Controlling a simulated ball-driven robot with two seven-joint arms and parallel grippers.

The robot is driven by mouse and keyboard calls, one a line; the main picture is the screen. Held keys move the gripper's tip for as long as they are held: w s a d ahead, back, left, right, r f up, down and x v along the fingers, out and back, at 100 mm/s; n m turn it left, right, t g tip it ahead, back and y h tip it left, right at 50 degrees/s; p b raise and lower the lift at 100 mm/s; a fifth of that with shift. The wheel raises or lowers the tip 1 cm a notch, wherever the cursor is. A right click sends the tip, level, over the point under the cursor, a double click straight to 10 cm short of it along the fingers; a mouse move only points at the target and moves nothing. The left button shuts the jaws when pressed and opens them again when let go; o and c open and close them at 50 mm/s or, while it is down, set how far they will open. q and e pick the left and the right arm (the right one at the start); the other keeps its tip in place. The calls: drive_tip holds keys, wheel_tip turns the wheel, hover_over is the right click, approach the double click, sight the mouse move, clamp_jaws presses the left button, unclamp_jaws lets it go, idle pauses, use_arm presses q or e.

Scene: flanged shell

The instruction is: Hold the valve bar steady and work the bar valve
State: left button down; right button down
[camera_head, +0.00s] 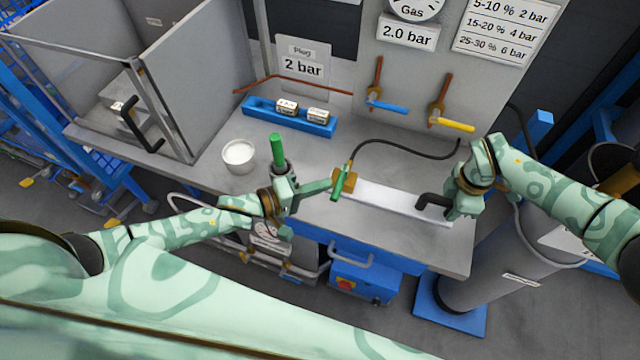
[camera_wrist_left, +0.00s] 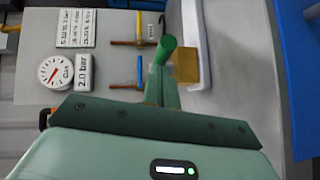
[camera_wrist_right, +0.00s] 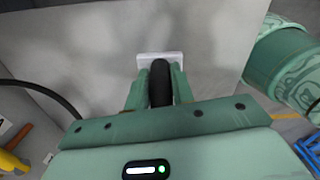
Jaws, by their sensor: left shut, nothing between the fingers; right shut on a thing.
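The valve bar (camera_head: 395,202) is a long pale bar lying on the grey bench. At its left end is a brass valve block (camera_head: 345,180) with a green lever (camera_head: 338,184). A black handle (camera_head: 432,199) rises near its right end. My right gripper (camera_head: 452,203) is shut on the black handle, which shows between its fingers in the right wrist view (camera_wrist_right: 160,85). My left gripper (camera_head: 326,186) is shut and empty, its fingertips close beside the green lever. In the left wrist view the lever (camera_wrist_left: 166,48) stands just beyond the fingertips; I cannot tell whether they touch.
A black hose (camera_head: 405,148) runs from the valve block across the bench. A white cup (camera_head: 239,155), a green cylinder (camera_head: 277,150) and a blue tray (camera_head: 290,118) stand left. Wall valves with blue (camera_head: 387,107) and yellow (camera_head: 455,125) levers are behind. The front bench is clear.

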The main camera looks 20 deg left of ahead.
use_arm(q)
drive_tip(key=shift+s+d+n+t+y, duration=0.1)
drive_tip(key=shift+d+n+t+y, duration=0.2)
drive_tip(key=shift+d+t, duration=0.1)
use_arm(e)
drive_tip(key=shift+f, duration=0.1)
use_arm(q)
drive_tip(key=shift+s+d+n+t+y, duration=0.2)
drive_tip(key=shift+d+n+t+y, duration=0.3)
drive_tip(key=shift+n+y, duration=0.15)
drive_tip(key=shift+s+d+n+t+y, duration=0.15)
drive_tip(key=shift+d+n+t+y, duration=0.35)
drive_tip(key=shift+y, duration=0.25)
drive_tip(key=shift+w+d, duration=0.1)
drive_tip(key=shift+d, duration=1.5)
drive_tip(key=shift+w+d, duration=0.2)
drive_tip(key=shift+d, duration=0.3)
drive_tip(key=shift+w+d, duration=0.2)
drive_tip(key=shift+d, duration=0.3)
drive_tip(key=shift+w+d+n+t+y, duration=0.2)
drive_tip(key=shift+d+n+y, duration=0.1)
drive_tip(key=shift+n+y, duration=0.2)
drive_tip(key=shift+w+d+n+t+y, duration=0.1)
drive_tip(key=shift+d+n+t+y, duration=0.2)
drive_tip(key=shift+y, duration=0.3)
drive_tip(key=shift+w+d, duration=0.85)
drive_tip(key=shift+w, duration=0.25)
drive_tip(key=shift+w+d, duration=0.4)
drive_tip(key=shift+w, duration=0.25)
